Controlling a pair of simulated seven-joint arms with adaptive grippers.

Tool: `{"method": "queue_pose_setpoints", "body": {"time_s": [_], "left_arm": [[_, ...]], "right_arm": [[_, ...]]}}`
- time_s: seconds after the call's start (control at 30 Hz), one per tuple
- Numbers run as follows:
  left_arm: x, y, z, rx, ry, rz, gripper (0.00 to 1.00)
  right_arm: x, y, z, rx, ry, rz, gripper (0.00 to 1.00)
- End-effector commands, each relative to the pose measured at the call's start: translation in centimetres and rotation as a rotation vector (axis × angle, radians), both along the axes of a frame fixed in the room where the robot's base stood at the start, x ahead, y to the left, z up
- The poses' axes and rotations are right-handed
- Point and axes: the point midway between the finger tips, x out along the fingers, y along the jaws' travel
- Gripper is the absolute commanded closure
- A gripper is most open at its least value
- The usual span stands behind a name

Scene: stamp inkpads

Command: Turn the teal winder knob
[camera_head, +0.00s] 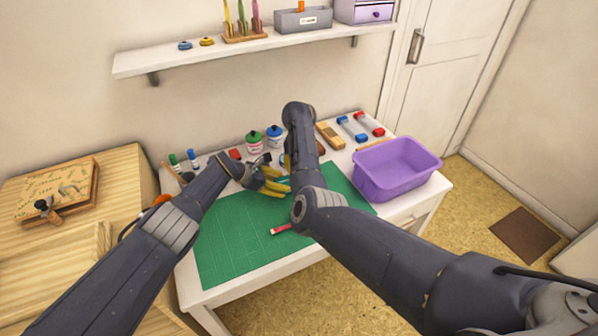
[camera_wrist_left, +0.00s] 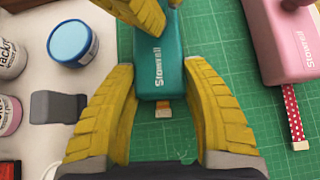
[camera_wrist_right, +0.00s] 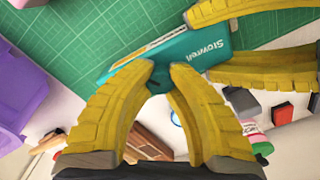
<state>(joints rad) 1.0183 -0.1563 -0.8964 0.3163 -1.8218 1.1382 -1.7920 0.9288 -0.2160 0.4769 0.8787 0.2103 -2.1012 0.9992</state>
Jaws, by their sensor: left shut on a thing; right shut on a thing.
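The teal winder (camera_wrist_left: 156,80) is a flat box lettered "Stowrell" over the green cutting mat, with a short tape end sticking out. My left gripper (camera_wrist_left: 162,72) has its yellow fingers on both sides of the body; its fingers also show in the head view (camera_head: 273,185). In the right wrist view the winder (camera_wrist_right: 185,53) has its round teal knob (camera_wrist_right: 158,80) between the fingertips of my right gripper (camera_wrist_right: 163,70). In the head view my right arm hides the right gripper. A pink winder (camera_wrist_left: 283,40) with a dotted tape lies beside the teal one.
The green mat (camera_head: 225,235) covers the table's front. A purple bin (camera_head: 400,165) stands at the right. Paint jars (camera_head: 254,140), a wooden block (camera_head: 330,136) and blue and red items (camera_head: 351,129) line the back. A shelf (camera_head: 240,48) hangs above. The mat's front left is clear.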

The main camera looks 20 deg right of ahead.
Motion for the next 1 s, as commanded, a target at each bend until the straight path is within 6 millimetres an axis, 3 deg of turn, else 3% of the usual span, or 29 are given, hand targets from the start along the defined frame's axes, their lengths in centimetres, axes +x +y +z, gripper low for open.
{"method": "queue_pose_setpoints", "body": {"time_s": [0.5, 1.0], "left_arm": [[-0.05, 0.02, -0.09, 0.001, 0.001, -0.001, 0.78], [-0.04, 0.02, -0.09, 0.001, 0.001, -0.001, 0.78]], "right_arm": [[0.04, 0.06, 0.06, 0.002, -0.001, -0.395, 1.00], [0.01, 0.04, 0.02, 0.000, 0.000, -0.524, 1.00]]}}
